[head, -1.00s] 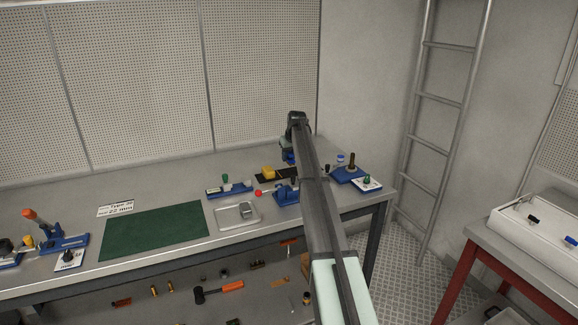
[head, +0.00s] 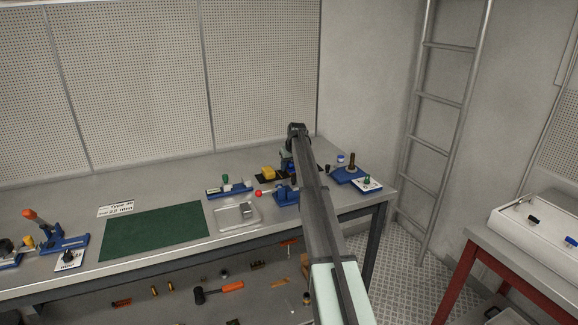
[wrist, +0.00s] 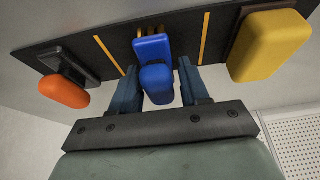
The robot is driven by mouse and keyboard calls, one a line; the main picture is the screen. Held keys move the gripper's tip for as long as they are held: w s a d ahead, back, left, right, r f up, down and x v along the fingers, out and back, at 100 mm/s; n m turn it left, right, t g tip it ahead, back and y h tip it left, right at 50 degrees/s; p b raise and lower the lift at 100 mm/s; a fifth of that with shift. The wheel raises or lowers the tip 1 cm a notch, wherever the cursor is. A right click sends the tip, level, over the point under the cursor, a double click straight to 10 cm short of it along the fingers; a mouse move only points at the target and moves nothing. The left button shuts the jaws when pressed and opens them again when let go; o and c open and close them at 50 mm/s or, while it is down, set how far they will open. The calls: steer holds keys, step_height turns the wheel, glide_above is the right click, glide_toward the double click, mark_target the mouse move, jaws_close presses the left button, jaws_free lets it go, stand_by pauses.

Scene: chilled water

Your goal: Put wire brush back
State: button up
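The wire brush (wrist: 156,82) has a bright blue body, with brass-coloured bristles at its far end in the wrist view. My gripper (wrist: 158,75) has its two dark blue fingers close on either side of the brush, shut on it. The bristle end is at the black strip (wrist: 70,42), between two yellow lines; I cannot tell whether it touches. In the head view my gripper (head: 288,165) is low over the back right of the workbench, and my arm hides part of it.
A yellow block (wrist: 270,46) lies on one side of the brush and an orange-handled tool (wrist: 64,91) on the other. A green mat (head: 153,232), a metal tray (head: 222,219) and a red ball (head: 258,193) are to the left. A blue stand (head: 347,174) is to the right.

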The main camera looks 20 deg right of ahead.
steer(key=shift+o, duration=1)
steer(key=shift+r, duration=0.1)
steer(key=v, duration=1.2)
